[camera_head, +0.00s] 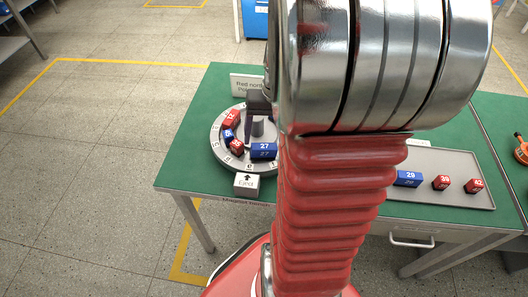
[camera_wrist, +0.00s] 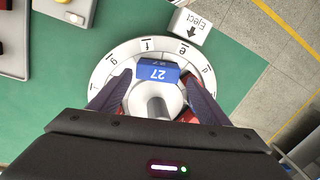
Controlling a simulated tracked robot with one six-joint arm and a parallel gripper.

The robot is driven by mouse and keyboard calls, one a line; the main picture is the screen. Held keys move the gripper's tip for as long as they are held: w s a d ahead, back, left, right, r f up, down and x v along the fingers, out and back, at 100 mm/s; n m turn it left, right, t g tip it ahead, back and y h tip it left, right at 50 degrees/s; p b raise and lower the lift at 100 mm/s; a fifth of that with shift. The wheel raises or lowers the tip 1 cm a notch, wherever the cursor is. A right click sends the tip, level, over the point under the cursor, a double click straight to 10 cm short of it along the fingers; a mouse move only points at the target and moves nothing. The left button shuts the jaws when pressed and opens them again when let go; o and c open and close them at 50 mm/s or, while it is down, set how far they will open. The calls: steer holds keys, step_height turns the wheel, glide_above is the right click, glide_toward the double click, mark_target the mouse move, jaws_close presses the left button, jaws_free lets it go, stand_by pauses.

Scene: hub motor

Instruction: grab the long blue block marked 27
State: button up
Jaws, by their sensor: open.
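The long blue block marked 27 (camera_head: 263,151) lies on the round grey-white dial (camera_head: 218,151) at the left of the green table. In the wrist view the block (camera_wrist: 157,73) lies just beyond the dial's grey hub, between and slightly ahead of my fingertips. My gripper (camera_wrist: 151,84) is open and empty above the dial, one dark finger on each side of the hub. In the head view my gripper (camera_head: 258,112) shows partly at the hub, and my arm hides much of it.
Red blocks (camera_head: 231,119) and a small blue block (camera_head: 228,135) also lie on the dial, near my gripper. A white Eject box (camera_head: 246,183) stands by the dial's front edge. A grey tray (camera_head: 451,162) at the right holds a blue block marked 29 (camera_head: 408,178) and red blocks.

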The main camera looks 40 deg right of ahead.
mark_target(264, 146)
steer(key=shift+w+a+f, duration=0.15)
steer(key=shift+f, duration=2.45)
steer(key=shift+c, duration=0.2)
steer(key=c, duration=1)
